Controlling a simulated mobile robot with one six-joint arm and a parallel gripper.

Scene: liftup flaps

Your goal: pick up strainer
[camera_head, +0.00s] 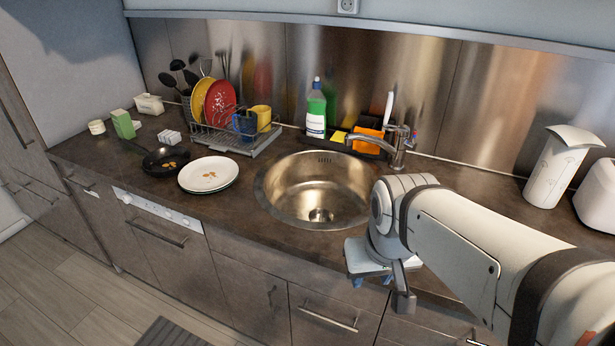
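A small round metal strainer-like piece (320,215) sits at the drain in the bottom of the round steel sink (272,207). It is small in the picture, so I cannot tell whether it is a loose strainer or the fixed drain. No other strainer shows clearly. My gripper (373,282) points down in front of the counter, to the right of and nearer than the sink. Its two blue fingertips look apart, with nothing seen between them. The arm and wrist hide part of the gripper and the counter behind.
The faucet (398,150) rises behind the sink at right. A dish rack (232,138), white plates (208,175) and a black pan (165,161) are at left. A white pitcher (558,170) stands at right.

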